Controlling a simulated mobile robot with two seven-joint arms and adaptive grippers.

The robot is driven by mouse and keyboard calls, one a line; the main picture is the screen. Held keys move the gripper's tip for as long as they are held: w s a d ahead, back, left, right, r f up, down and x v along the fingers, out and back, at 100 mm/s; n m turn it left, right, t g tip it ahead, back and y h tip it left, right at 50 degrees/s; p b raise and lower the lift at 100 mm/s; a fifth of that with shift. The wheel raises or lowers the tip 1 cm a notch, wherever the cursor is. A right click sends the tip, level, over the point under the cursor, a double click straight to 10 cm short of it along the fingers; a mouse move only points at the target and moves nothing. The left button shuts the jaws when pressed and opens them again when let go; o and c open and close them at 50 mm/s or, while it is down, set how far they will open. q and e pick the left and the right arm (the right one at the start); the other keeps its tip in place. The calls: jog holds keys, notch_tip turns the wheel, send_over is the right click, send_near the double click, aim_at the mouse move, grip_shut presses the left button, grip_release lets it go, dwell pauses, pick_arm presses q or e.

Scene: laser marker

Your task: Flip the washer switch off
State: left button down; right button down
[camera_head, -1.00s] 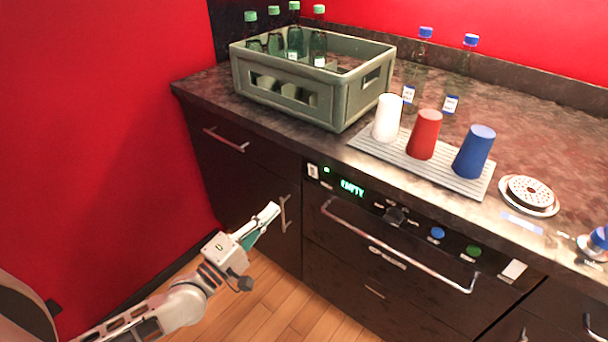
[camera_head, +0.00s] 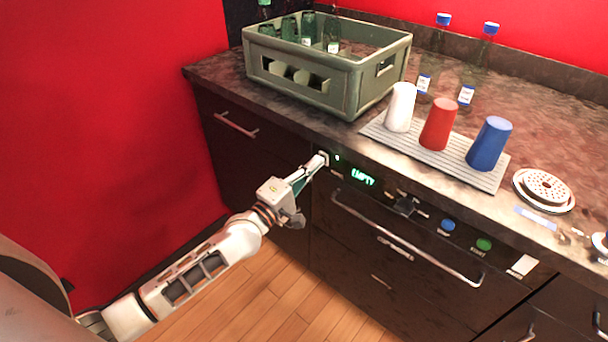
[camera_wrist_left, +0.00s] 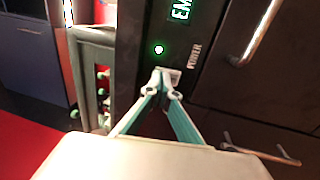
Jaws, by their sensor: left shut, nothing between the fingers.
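The washer (camera_head: 350,225) is the dark front below the counter, with a panel along its top. Its display (camera_head: 363,177) glows green and reads EMPTY, and a green light (camera_head: 337,158) is lit to the left of it. In the left wrist view the light (camera_wrist_left: 158,49) glows near the word POWER. My left gripper (camera_head: 320,160) is shut and empty, with its tips at the panel's left end. In the wrist view the left gripper's tips (camera_wrist_left: 165,74) meet at the power switch (camera_wrist_left: 174,74), mostly covering it; I cannot tell whether they touch it. My right gripper is not in view.
A blue button (camera_head: 447,225), a green button (camera_head: 483,244) and a long handle bar (camera_head: 405,240) are on the washer front. A crate with bottles (camera_head: 350,90) and a ribbed mat (camera_head: 490,180) with three cups stand on the counter above.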

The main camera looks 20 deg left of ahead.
pick_arm(q)
jog(key=shift+w+d, duration=0.15)
jog(key=shift+w, duration=0.15)
jog(key=shift+w+r+p, duration=0.35)
jog(key=shift+r, duration=0.05)
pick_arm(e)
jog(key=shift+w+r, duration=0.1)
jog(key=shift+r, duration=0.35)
pick_arm(q)
jog(key=shift+d+f, duration=0.1)
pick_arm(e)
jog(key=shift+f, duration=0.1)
